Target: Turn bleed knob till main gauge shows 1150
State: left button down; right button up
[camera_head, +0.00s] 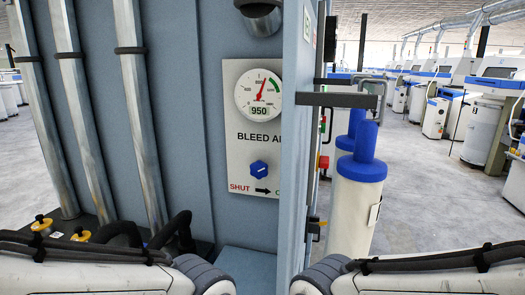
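The main gauge (259,95) is a round white dial on a pale panel, with a red needle pointing up and slightly right. Its readout (259,111) shows 950. The bleed knob (259,169) is a small blue knob low on the same panel, under the words "BLEED AI...", which are cut off at the right. Below the knob are a red "SHUT" label and a black arrow pointing right. My two arms come in at the lower left and lower right, below the panel and apart from the knob. Neither gripper is in view.
A blue-grey cabinet wall (185,120) carries several metal pipes (138,100) on the left. A cabinet edge with a dark bar (338,100) stands right of the panel. Beyond it are white cylinders with blue tops (361,168). Open grey floor (435,200) lies at the right.

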aim_at(258, 169)
jog(key=z, duration=2.6)
jog(key=k, duration=1.1)
jog(key=u, duration=1.5)
jog(key=i, duration=0.5)
jog(key=u, duration=0.05)
